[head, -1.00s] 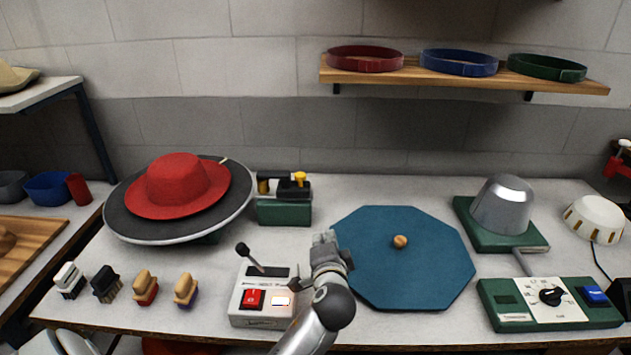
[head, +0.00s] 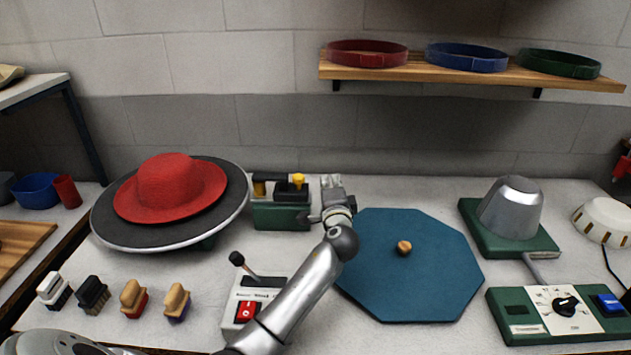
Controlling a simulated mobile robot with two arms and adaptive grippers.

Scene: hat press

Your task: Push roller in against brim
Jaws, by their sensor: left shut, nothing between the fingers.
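The red hat (head: 168,186) lies brim-down on a round dark turntable (head: 125,232) at the left. The roller unit (head: 281,213) stands just right of the turntable: a green base with black parts and a yellow knob on top. A gap shows between the unit and the brim. My left gripper (head: 331,183) is shut and empty, just right of the roller unit and apart from it. My arm reaches up to it from the bottom of the view. My right gripper is not seen.
A switch box (head: 247,306) with a lever stands in front, partly behind my arm. A blue octagonal board (head: 420,290) with a wooden knob lies to the right. Several brushes (head: 133,297) stand at the front left. A metal dome (head: 511,208) stands farther right.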

